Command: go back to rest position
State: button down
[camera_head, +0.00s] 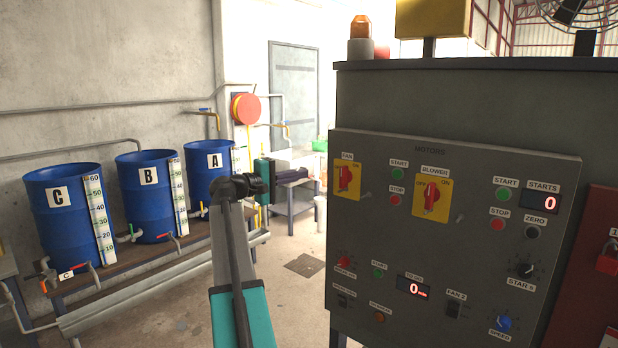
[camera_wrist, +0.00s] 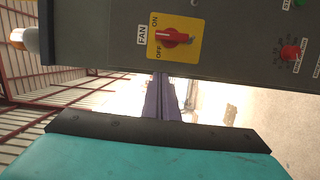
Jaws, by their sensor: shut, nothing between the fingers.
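My gripper (camera_head: 303,174) is at the left of the grey motor control panel (camera_head: 400,240), its purple fingers pointing right. In the wrist view my gripper (camera_wrist: 162,78) shows two purple fingers shut together with nothing between them. Their tips overlap the lower edge of the panel (camera_wrist: 100,30) in that picture; the gap to it cannot be judged. The red FAN switch (camera_head: 345,178) on a yellow plate is right of the fingertips, and it also shows in the wrist view (camera_wrist: 172,38) above them.
Blue drums C (camera_head: 70,215), B (camera_head: 148,195) and A (camera_head: 208,175) stand on a rack at the left. An orange beacon (camera_head: 361,30) tops the grey cabinet. A red padlock (camera_head: 607,258) hangs at the far right. Open floor (camera_head: 290,305) lies between rack and cabinet.

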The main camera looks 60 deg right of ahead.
jog(key=shift+w+a, duration=0.25)
jog(key=shift+a, duration=0.35)
